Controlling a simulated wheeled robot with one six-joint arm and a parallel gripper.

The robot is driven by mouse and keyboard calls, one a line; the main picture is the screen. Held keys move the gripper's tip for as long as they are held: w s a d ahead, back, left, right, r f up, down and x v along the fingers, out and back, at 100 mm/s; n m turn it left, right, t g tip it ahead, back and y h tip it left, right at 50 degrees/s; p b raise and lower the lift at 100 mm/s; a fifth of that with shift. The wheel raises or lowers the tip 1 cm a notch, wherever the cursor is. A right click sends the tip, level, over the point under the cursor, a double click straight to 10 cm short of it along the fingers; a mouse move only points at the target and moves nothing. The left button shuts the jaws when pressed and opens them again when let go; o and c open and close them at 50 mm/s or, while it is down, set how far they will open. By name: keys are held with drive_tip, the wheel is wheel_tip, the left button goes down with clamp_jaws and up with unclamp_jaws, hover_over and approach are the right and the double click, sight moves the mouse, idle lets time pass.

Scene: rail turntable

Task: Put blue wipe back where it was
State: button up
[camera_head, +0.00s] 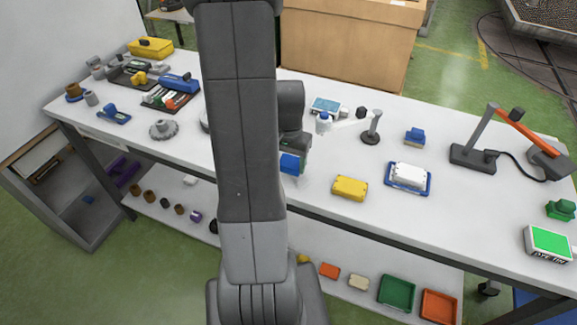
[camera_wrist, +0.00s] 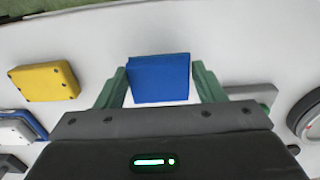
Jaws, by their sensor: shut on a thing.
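The blue wipe (camera_wrist: 158,78) is a flat blue block between the two green fingers of my gripper (camera_wrist: 160,84) in the wrist view. The fingers are shut on its two sides. In the head view the wipe (camera_head: 290,164) shows just right of my arm, near the front edge of the white table (camera_head: 318,200). My gripper (camera_head: 298,153) is partly hidden behind my arm there. I cannot tell the exact gap between the wipe and the tabletop.
A yellow case (camera_head: 349,187) lies to the right of the wipe, then a blue tray (camera_head: 429,190) with a white block on it. A small blue object (camera_head: 415,136) and a stand (camera_head: 371,137) are farther back. A lamp (camera_head: 485,140) stands at the right. Bare table lies between these.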

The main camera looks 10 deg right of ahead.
sight(289, 163)
drive_tip(key=shift+f, duration=1.35)
drive_tip(key=shift+f, duration=0.15)
drive_tip(key=o, duration=0.9)
drive_tip(key=shift+o, duration=0.2)
wheel_tip(289, 163, up, 12)
drive_tip(key=shift+r, duration=0.2)
